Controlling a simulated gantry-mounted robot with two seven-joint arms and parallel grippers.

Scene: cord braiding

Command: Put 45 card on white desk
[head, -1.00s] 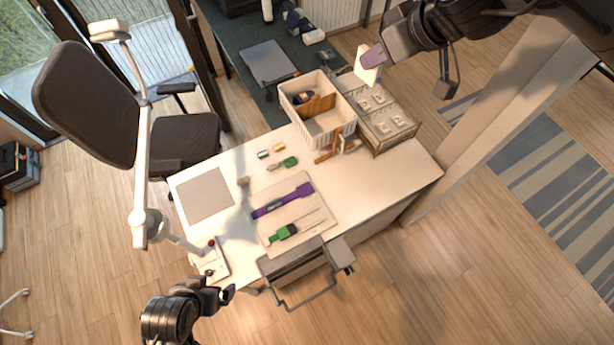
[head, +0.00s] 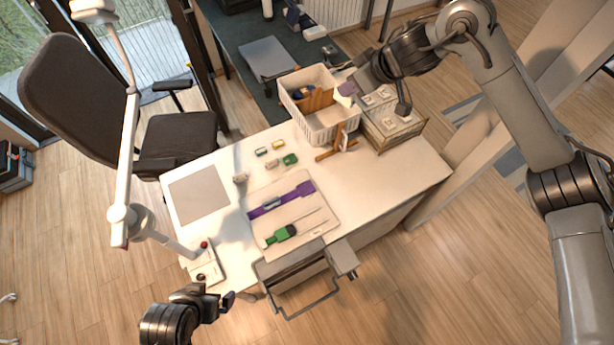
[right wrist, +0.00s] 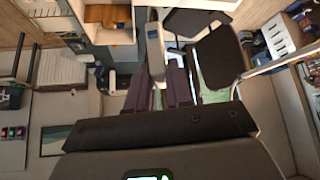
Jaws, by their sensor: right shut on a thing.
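The white desk (head: 395,180) fills the middle of the head view. My right gripper (head: 350,91) is shut on a small pale card (head: 344,101) and holds it near the right side of the white basket, beside the case at the desk's far right. No number on the card can be read.
The slatted white basket (head: 335,127) holds wooden pieces. A wooden stand (head: 333,151) is in front of it, left of the case (head: 402,133). A pale board (head: 318,232) carries purple and green tools. A grey mat (head: 198,192) lies at left. The desk's right part is clear.

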